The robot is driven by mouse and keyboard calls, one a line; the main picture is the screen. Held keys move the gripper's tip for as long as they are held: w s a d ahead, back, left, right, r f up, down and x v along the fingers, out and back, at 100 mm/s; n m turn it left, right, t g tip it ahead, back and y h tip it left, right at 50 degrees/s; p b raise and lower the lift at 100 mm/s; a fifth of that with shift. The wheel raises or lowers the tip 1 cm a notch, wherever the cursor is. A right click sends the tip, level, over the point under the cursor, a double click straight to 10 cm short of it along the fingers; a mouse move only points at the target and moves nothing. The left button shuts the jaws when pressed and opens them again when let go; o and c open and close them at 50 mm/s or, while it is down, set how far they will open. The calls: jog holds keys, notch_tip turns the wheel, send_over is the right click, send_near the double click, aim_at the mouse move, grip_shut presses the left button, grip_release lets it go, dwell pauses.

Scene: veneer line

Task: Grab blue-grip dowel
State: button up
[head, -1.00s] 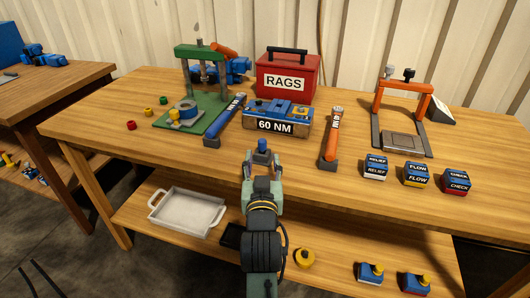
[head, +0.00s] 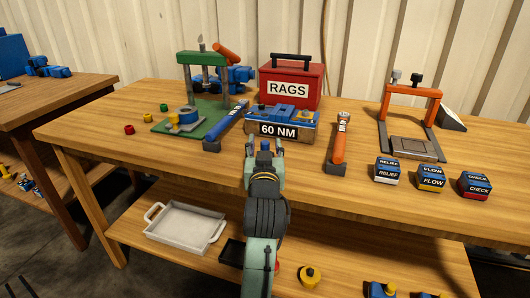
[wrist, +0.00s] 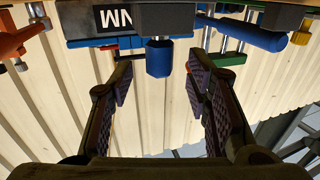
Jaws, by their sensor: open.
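The blue-grip dowel (head: 264,145) stands upright on the bench, in front of the box marked 60 NM (head: 280,130). In the wrist view, which is upside down, its blue grip (wrist: 159,60) hangs below a grey part, under the NM label. My gripper (head: 265,150) is open, with a finger to each side of the dowel in the head view. In the wrist view the fingers (wrist: 159,88) are wide apart, with clear gaps to both sides of the grip. The dowel's lower end is hidden in the head view.
A green press stand (head: 203,98), red RAGS box (head: 291,85) and orange frame (head: 411,92) stand behind. Labelled blocks (head: 431,178) line the front right.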

jog(key=shift+w, duration=1.1)
grip_shut()
